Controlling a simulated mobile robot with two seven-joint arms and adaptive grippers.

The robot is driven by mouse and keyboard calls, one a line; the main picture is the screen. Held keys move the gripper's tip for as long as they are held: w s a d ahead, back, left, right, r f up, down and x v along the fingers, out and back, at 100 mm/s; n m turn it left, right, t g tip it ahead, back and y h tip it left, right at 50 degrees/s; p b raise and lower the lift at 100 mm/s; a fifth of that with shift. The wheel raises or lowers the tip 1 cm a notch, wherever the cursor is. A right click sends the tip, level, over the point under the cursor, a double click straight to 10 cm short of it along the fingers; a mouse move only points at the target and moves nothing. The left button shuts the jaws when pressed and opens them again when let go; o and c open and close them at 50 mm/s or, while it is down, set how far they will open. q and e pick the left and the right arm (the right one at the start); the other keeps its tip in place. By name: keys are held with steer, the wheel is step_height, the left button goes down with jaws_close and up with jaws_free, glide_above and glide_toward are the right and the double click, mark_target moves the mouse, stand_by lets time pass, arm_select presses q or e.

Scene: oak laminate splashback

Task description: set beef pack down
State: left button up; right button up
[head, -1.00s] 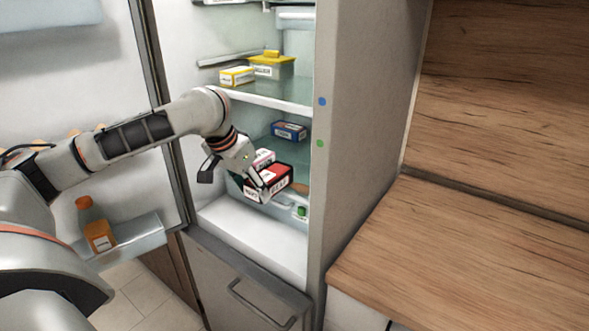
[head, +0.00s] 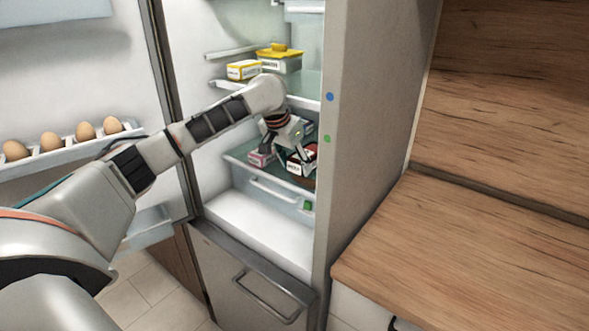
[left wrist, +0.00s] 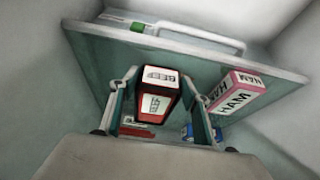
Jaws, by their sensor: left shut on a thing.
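The beef pack (head: 301,163) is a dark box with a red and white label, at the middle shelf of the open fridge. My left gripper (head: 287,152) is shut on it. In the left wrist view the beef pack (left wrist: 157,92) sits between the two fingers (left wrist: 166,92), over the glass shelf (left wrist: 105,55). I cannot tell whether its base touches the shelf. The pink ham pack (left wrist: 236,92) stands beside it, apart from the fingers; it also shows in the head view (head: 261,157), left of the beef pack. My right gripper is not in view.
A blue pack (left wrist: 188,131) and a red pack (left wrist: 135,131) lie deeper on the shelf. A clear drawer (head: 270,191) is below. A yellow-lidded tub (head: 280,58) and a yellow-white box (head: 243,70) are on the upper shelf. The fridge side wall (head: 365,130) is close on the right.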

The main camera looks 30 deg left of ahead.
arm_select(q)
steer(key=shift+f, duration=0.9)
steer(key=shift+f, duration=0.15)
steer(key=o, duration=1.5)
steer(key=shift+c, duration=0.2)
steer(key=v, duration=1.2)
